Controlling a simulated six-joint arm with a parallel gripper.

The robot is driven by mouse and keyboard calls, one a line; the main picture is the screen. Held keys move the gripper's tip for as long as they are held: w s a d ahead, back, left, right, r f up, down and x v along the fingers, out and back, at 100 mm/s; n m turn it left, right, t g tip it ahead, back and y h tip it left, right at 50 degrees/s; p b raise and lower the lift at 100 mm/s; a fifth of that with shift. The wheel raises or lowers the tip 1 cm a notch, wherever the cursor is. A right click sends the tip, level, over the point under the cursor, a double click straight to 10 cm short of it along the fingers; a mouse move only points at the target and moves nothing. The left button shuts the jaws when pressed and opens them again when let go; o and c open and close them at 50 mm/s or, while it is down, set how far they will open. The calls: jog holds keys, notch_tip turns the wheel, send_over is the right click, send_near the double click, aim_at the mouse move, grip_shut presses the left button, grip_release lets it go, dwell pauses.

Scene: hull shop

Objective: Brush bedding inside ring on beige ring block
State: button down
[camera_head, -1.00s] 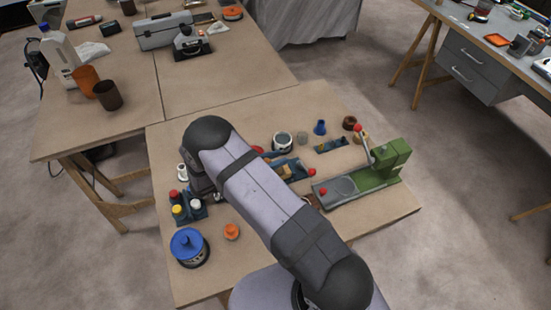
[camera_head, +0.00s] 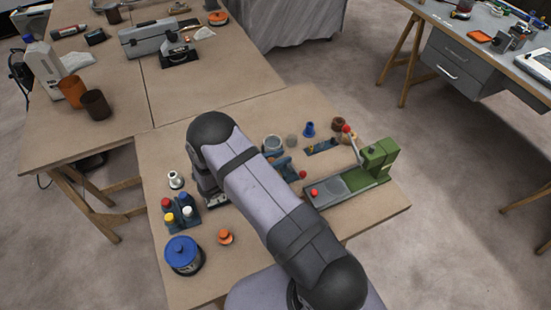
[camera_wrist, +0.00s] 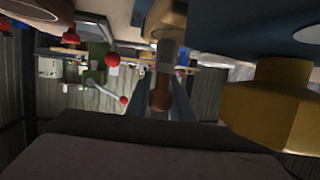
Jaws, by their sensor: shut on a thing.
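In the wrist view my gripper (camera_wrist: 161,103) has its two blue-grey fingers on either side of a slim brush-like tool (camera_wrist: 159,99). The tool has a brown handle and a pale grey collar, and the fingers are shut on it. A tan rounded piece (camera_wrist: 166,18) shows just beyond the collar; I cannot tell whether it is the tool's tip or part of the beige ring block. In the head view my arm hides the gripper and the tool. I cannot make out the ring block or its bedding for sure in either view.
A green press (camera_head: 372,168) with red knobs stands at the bench's right. A blue-lidded tin (camera_head: 184,256), an orange piece (camera_head: 225,237), a rack of small bottles (camera_head: 186,217) and a white spool-like piece (camera_head: 176,180) stand at left. The front-left bench is partly clear.

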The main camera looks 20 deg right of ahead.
jog(key=shift+d, duration=0.85)
jog(key=shift+f, duration=0.1)
jog(key=shift+a, duration=0.15)
jog(key=shift+a, duration=1.5)
jog(key=shift+a+b, duration=0.5)
jog(key=shift+a, duration=1.05)
jog(key=shift+w, duration=0.15)
